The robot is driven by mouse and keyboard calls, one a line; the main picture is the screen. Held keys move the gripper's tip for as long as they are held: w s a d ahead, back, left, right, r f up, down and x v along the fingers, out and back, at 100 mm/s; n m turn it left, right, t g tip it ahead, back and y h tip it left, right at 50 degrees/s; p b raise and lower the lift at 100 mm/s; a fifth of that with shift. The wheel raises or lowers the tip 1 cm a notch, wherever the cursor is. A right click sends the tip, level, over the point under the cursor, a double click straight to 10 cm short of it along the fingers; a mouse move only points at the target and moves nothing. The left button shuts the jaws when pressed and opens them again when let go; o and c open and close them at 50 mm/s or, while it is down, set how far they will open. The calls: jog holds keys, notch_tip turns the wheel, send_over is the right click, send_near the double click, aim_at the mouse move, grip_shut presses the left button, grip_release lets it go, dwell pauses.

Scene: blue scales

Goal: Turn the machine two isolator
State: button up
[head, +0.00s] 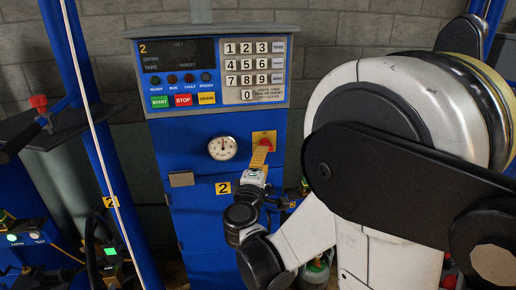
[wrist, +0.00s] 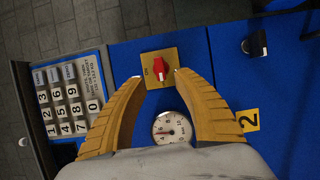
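The machine two isolator is a red knob (wrist: 159,68) on a yellow square plate (wrist: 133,63), fixed to the blue cabinet front. In the head view the red knob (head: 266,142) is partly covered by my gripper (head: 261,151); its yellow plate (head: 269,134) shows around it. In the wrist view my gripper (wrist: 160,79) is open, its two yellow fingers spread on either side of the knob's line. The knob appears just past the fingertips, between them in the picture; I see no contact. Lettering that seems to read "ON" is beside the knob.
A round dial (head: 222,148) sits left of the isolator and a keypad panel (head: 253,71) above it. START, STOP and DRAIN buttons (head: 183,100) are on the panel. A yellow "2" label (head: 223,188) is below. Another blue machine (head: 25,245) stands at left.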

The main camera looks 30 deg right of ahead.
jog(key=b+x, duration=0.1)
jog(key=x, duration=0.6)
jog(key=shift+w, duration=0.1)
grip_shut()
